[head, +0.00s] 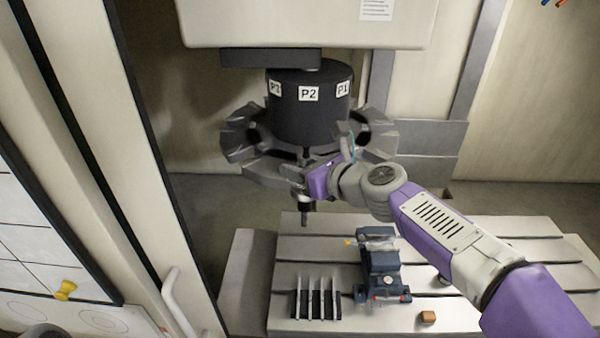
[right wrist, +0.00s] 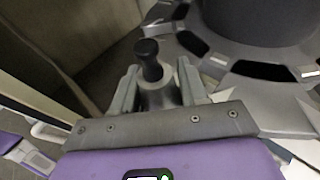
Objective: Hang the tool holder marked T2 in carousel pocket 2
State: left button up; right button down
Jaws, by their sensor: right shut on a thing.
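The carousel has a dark drum (head: 309,108) with labels P3, P2 and P1, and grey pocket arms (head: 243,133) spread around its base. My right gripper (head: 298,176) is at the front of the carousel, below the P2 label. It is shut on a tool holder (head: 307,216), which hangs roughly upright with its dark lower end above the machine table. In the right wrist view the holder's black knob (right wrist: 149,62) stands up between the two fingers, beside the carousel ring (right wrist: 215,62). No T2 mark is readable. Whether the holder touches the pocket cannot be told. My left gripper is out of view.
The white machine head (head: 300,22) overhangs the carousel. A door frame with a handle (head: 185,298) stands at the left.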

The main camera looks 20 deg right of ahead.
jog(key=shift+w+d+r, duration=0.1)
jog(key=shift+w+d, duration=0.2)
jog(key=shift+w, duration=0.35)
jog(key=shift+w+d+r, duration=0.1)
jog(key=shift+w+d, duration=0.2)
jog(key=shift+w, duration=0.3)
jog(key=w+d+p, duration=0.2)
jog(key=w+d, duration=0.1)
jog(key=w, duration=0.3)
jog(key=shift+f, duration=0.1)
jog(key=shift+p, duration=0.35)
dwell(0.7)
jog(key=shift+f+b, duration=0.4)
jog(key=shift+f, duration=0.05)
dwell(1.1)
jog(key=c, duration=0.5)
grip_release()
jog(key=shift+s, duration=0.1)
jog(key=shift+v, duration=3.7)
jog(key=shift+f, duration=0.1)
